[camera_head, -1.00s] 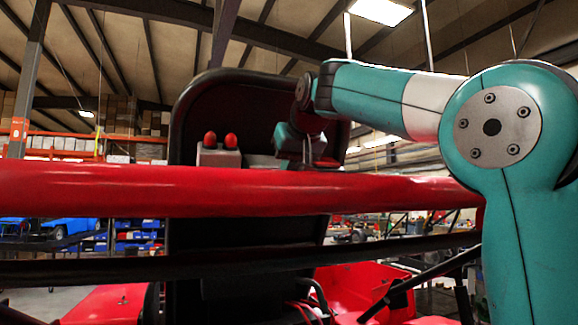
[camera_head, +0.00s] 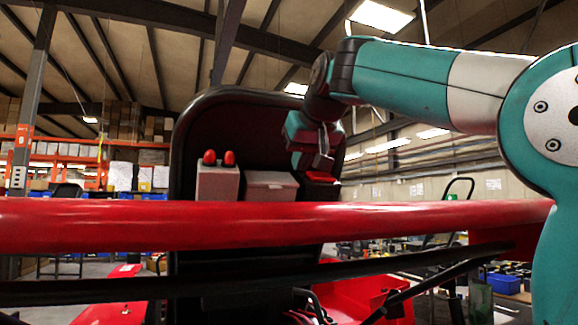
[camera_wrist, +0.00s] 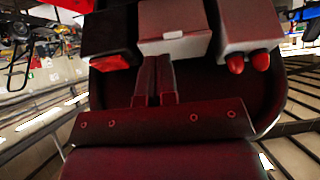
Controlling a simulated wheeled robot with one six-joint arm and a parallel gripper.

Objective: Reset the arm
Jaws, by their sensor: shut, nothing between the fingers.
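My arm, teal and white, reaches in from the right in the head view. My gripper (camera_head: 322,163) hangs from its end in front of the black seat-like panel (camera_head: 235,125), near a small red-and-black box. In the wrist view the two fingers (camera_wrist: 155,70) lie side by side, shut, with nothing between them. I cannot tell whether the fingers touch either box.
A pale box with two red knobs (camera_head: 217,180) and a white lidded box (camera_head: 269,186) stand beside the red-and-black box. A thick red bar (camera_head: 270,226) crosses in front of me, with a dark bar below it. Orange shelving (camera_head: 22,150) stands far left.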

